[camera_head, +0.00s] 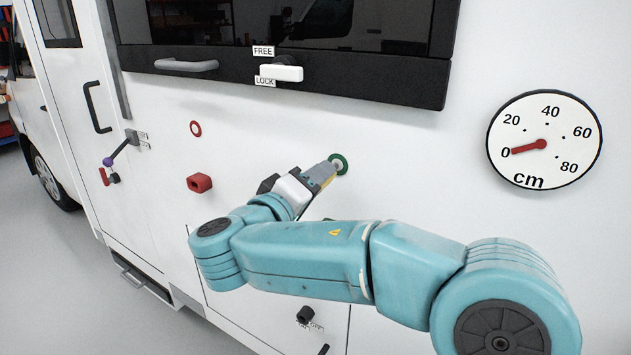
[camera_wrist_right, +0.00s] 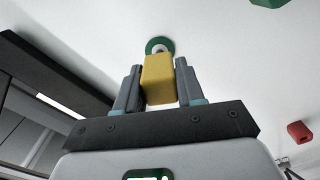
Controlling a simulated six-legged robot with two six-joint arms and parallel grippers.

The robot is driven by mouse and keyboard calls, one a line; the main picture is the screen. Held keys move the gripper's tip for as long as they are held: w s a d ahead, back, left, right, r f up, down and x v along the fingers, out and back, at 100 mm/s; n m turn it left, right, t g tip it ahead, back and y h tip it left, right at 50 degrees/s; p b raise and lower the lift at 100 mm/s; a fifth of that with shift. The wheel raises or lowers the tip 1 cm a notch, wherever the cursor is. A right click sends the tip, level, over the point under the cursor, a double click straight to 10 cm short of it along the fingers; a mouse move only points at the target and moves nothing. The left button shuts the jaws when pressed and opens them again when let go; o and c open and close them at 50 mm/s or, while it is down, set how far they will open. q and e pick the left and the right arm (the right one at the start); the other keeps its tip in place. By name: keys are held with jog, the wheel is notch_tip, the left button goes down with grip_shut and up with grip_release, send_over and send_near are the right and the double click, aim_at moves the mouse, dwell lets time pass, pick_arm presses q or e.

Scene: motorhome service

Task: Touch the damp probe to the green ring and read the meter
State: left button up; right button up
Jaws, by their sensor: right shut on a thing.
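The green ring (camera_head: 345,161) is on the white motorhome wall; it also shows in the right wrist view (camera_wrist_right: 151,45), with a pale centre. My right gripper (camera_head: 323,174) is shut on the yellow damp probe (camera_wrist_right: 158,79), whose far end points at the ring. The probe overlaps the ring's lower edge in the wrist view; I cannot tell whether they touch. A round dial (camera_head: 544,115) marked 0 to 80 cm has its red needle near 0. A green-lit display (camera_wrist_right: 148,176) is cut off at the wrist view's bottom, unreadable. My left gripper is not in view.
A red ring (camera_head: 195,129) and red block (camera_head: 199,183) are on the wall left of my gripper. A white handle (camera_head: 281,71) between FREE and LOCK labels is above. A dark knob (camera_head: 305,314) is below my arm. A lever (camera_head: 121,148) projects at left.

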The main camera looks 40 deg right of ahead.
dwell(0.3)
jog(key=b+v, duration=0.2)
jog(key=v, duration=0.6)
jog(key=shift+w+f, duration=0.1)
